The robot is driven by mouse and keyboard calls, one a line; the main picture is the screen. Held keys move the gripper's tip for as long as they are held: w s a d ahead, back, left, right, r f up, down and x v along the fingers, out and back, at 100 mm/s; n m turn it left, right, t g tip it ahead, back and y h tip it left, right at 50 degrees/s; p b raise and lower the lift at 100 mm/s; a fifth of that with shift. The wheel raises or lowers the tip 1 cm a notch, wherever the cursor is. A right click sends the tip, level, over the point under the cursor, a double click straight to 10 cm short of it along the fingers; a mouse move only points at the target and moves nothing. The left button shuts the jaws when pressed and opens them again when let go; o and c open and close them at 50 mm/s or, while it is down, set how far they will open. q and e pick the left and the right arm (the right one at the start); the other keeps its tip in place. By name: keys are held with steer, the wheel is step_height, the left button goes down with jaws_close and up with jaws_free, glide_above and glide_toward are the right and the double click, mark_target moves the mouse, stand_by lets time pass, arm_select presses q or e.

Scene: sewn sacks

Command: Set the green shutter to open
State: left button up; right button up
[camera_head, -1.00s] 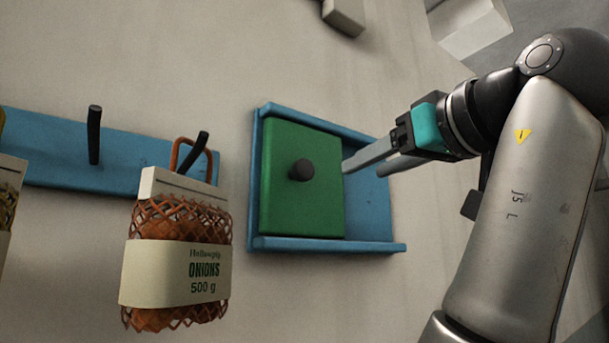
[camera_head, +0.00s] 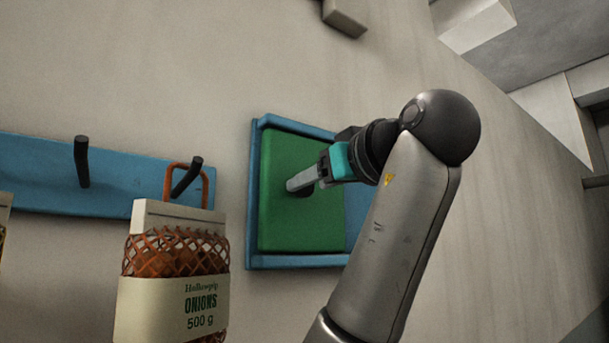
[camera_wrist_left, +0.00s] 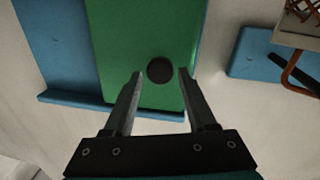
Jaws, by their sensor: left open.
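The green shutter (camera_head: 290,225) is a flat panel filling the left part of a blue wall frame (camera_head: 300,261). The frame's blue backing shows bare to the right of the panel. The shutter also shows in the left wrist view (camera_wrist_left: 145,30). Its round dark knob (camera_wrist_left: 160,69) appears between the two fingertips there, with a gap on each side. My left gripper (camera_head: 292,185) is open, its fingers pointing at the knob and partly hiding it in the head view. Whether the fingertips reach past the knob's face cannot be told. My right gripper is not in view.
A blue rail (camera_head: 45,175) with dark pegs (camera_head: 82,160) is on the wall at left. A net bag of onions (camera_head: 175,275) hangs there by its orange loop, close to the frame's left side. A pale block (camera_head: 345,15) is above the frame.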

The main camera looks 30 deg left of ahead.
mark_target(304, 196)
arm_select(q)
steer(key=shift+p+x, duration=0.5)
steer(key=shift+x, duration=1.35)
jaws_close()
